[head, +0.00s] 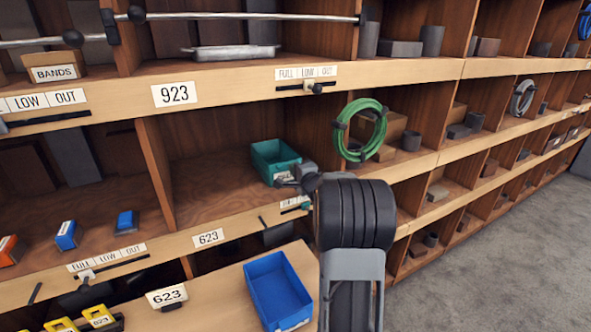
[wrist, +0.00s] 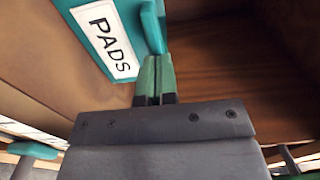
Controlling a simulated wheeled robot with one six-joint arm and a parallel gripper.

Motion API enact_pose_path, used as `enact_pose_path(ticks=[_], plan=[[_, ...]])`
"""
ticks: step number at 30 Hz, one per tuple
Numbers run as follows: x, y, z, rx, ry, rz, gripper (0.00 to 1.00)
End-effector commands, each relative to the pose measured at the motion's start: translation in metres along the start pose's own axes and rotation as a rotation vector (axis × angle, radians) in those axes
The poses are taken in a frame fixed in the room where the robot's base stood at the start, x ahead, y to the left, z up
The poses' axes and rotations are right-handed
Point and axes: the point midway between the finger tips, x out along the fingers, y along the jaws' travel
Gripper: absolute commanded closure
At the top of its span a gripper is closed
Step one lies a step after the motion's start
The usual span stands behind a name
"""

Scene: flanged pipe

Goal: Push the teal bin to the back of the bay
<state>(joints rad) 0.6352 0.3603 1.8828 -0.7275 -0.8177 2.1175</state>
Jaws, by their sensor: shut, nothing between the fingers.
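The teal bin (head: 273,158) sits in the bay above the 623 label, toward the bay's right side, with bare shelf to its left. In the wrist view the teal bin (wrist: 135,30) shows its front face with a white PADS label. My gripper (wrist: 154,75) is shut and empty, its green fingertips at the lower right edge of the bin's front; they look close to or touching it, I cannot tell which. In the head view my gripper (head: 290,183) is at the bin's front, partly hidden by my arm. The bay's back wall shows behind the bin.
A blue bin (head: 278,292) stands on the bench in front of the shelf, near a 623 sign (head: 167,296). A green hose coil (head: 361,129) hangs to the right of the bay. A wooden divider (head: 157,172) bounds the bay on the left. The floor at right is clear.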

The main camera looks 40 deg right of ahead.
Motion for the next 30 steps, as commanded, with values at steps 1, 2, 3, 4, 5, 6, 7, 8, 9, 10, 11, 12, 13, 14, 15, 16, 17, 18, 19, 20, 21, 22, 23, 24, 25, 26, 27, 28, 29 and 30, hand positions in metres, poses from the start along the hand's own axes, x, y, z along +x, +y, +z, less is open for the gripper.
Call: enact_pose_path(ticks=[1,2,3,4,5,6,7,8,9,10,11,12,13,14,15,16,17,18,19,20,21,22,23,24,25,26,27,28,29,30], plan=[[0.002,-0.001,0.0,0.0,0.0,0.0,1.0],[0.004,-0.001,0.0,0.001,-0.001,0.001,1.0],[0.01,-0.003,0.0,0.002,-0.002,0.002,1.0],[0.015,-0.003,0.001,0.002,-0.003,0.002,1.0],[0.02,-0.003,0.001,0.002,-0.003,0.003,1.0],[0.026,-0.003,0.001,0.002,-0.003,0.003,1.0],[0.031,-0.003,0.001,0.001,-0.003,0.003,1.0],[0.034,-0.003,0.0,0.001,-0.003,0.003,1.0],[0.038,-0.002,0.0,0.001,-0.002,0.002,1.0],[0.041,-0.002,0.0,0.002,-0.002,0.001,1.0],[0.043,-0.001,0.0,0.002,-0.002,0.002,1.0],[0.044,-0.001,0.0,0.002,-0.002,0.001,1.0],[0.045,-0.001,0.0,0.001,-0.002,0.0,1.0],[0.045,0.0,0.0,0.001,-0.002,0.0,1.0],[0.045,0.0,0.0,0.001,-0.001,0.0,1.0],[0.045,0.0,0.0,0.001,-0.001,0.0,1.0],[0.044,0.0,0.0,0.001,-0.001,0.0,1.0],[0.044,0.0,0.0,0.001,-0.001,0.0,1.0],[0.044,0.0,0.0,0.001,-0.001,0.0,1.0],[0.044,0.0,0.0,0.001,-0.001,0.0,1.0],[0.044,0.0,0.0,0.001,-0.001,0.0,1.0],[0.044,0.0,0.0,0.001,-0.001,0.0,1.0],[0.044,0.0,0.0,0.001,-0.001,0.0,1.0],[0.043,0.0,0.0,0.001,-0.001,0.001,1.0],[0.042,0.0,0.001,0.001,-0.002,0.001,1.0],[0.04,0.0,0.001,0.001,-0.002,0.001,1.0],[0.037,-0.001,0.001,0.001,-0.002,0.001,1.0],[0.034,-0.001,0.002,0.0,-0.002,0.0,1.0],[0.031,-0.001,0.002,0.001,-0.003,0.0,1.0],[0.026,-0.001,0.003,0.0,-0.003,0.0,1.0]])
